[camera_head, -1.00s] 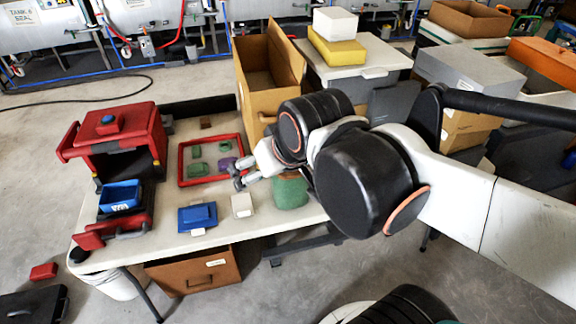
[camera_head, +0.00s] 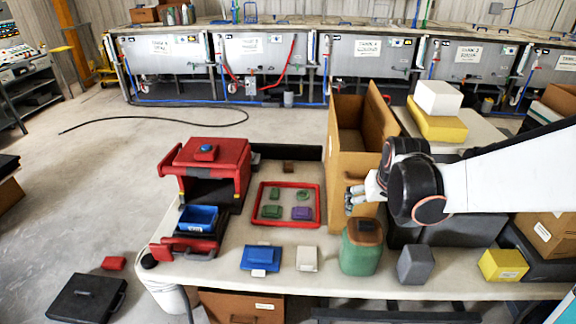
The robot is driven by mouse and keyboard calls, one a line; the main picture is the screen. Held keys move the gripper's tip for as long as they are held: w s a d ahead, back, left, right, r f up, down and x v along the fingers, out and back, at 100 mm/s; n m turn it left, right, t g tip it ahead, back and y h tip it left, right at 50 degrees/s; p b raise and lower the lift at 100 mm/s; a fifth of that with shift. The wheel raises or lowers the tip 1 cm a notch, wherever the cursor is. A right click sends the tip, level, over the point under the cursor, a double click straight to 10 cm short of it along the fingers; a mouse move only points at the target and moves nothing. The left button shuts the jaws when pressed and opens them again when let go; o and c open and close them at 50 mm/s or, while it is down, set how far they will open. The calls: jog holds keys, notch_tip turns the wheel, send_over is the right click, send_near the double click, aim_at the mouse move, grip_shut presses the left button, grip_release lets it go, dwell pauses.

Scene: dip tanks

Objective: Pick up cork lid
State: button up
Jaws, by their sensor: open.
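The brown cork lid (camera_head: 367,231) sits on top of a rounded green canister (camera_head: 361,256) near the table's front edge. My gripper (camera_head: 352,200) is open and empty. In the picture it shows above and slightly left of the lid, in front of the cardboard box, with its fingers pointing left. It appears apart from the lid; the exact gap in depth is hard to tell. The lid and most of the canister are in plain view.
A tall open cardboard box (camera_head: 347,160) stands behind the canister. A grey block (camera_head: 415,264) is close on its right, a white block (camera_head: 307,258) and a blue box (camera_head: 260,258) on its left. A red-framed tray (camera_head: 261,212) with small pieces lies behind these.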

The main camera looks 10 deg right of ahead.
aim_at(367, 225)
jog(key=b+x, duration=0.2)
jog(key=x, duration=0.2)
jog(key=b+x, duration=0.2)
jog(key=x, duration=0.3)
jog(key=d+b+x, duration=0.1)
jog(key=x, duration=0.4)
jog(key=shift+s+f+b, duration=0.15)
jog(key=shift+f+b, duration=0.15)
jog(key=shift+b, duration=0.1)
jog(key=shift+r, duration=0.1)
jog(key=c, duration=0.8)
